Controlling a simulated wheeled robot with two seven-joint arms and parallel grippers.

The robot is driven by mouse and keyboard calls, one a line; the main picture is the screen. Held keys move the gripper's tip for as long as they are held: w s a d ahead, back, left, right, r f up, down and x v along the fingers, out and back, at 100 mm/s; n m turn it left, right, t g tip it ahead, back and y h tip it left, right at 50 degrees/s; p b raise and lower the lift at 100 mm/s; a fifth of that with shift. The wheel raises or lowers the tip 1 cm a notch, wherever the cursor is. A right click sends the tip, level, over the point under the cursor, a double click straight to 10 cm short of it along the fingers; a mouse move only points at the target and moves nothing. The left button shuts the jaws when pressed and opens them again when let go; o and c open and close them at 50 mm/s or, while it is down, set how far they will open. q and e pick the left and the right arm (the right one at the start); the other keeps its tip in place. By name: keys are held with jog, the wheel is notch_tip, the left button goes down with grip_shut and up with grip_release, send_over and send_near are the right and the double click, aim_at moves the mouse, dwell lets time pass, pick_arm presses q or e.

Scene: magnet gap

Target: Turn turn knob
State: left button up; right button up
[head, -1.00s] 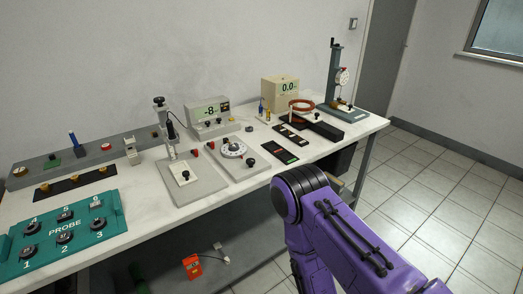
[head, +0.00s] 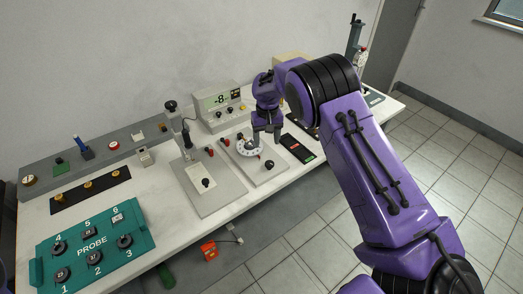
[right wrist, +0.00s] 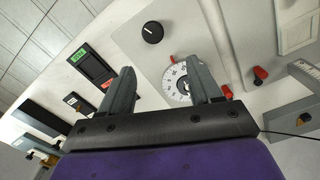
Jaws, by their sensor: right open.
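A round white dial with a scale (head: 247,149) sits on a pale grey plate on the bench; it also shows in the right wrist view (right wrist: 176,92). A separate black knob (head: 269,165) stands on the same plate, in front of the dial; it is clear of the fingers in the right wrist view (right wrist: 152,32). My right gripper (head: 266,137) is open, fingers pointing down at the dial. In the right wrist view the gripper (right wrist: 160,74) has one finger over the dial, partly hiding its middle. I cannot tell whether it touches. My left gripper is out of view.
A meter reading -8 (head: 217,102) stands behind the plate. Left of it are a stand with a pale plate (head: 203,185) and a green PROBE panel (head: 95,245). Red posts flank the dial.

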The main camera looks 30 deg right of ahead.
aim_at(270, 163)
jog(key=f, duration=0.1)
jog(key=s+f+p, duration=0.1)
jog(key=shift+d+f, duration=0.1)
jog(key=shift+f, duration=0.25)
jog(key=f, duration=0.1)
jog(key=s+f+p, duration=0.1)
jog(key=s+f, duration=0.1)
jog(key=shift+s+d+f, duration=0.1)
jog(key=shift+s+f, duration=0.15)
jog(key=shift+f, duration=0.15)
jog(key=w+f, duration=0.2)
jog(key=f, duration=0.1)
jog(key=shift+p, duration=0.3)
jog(key=shift+s+r, duration=0.1)
jog(key=shift+s, duration=0.1)
jog(key=shift+c, duration=0.3)
jog(key=shift+s+r, duration=0.15)
jog(key=shift+s, duration=0.05)
jog(key=c, duration=1)
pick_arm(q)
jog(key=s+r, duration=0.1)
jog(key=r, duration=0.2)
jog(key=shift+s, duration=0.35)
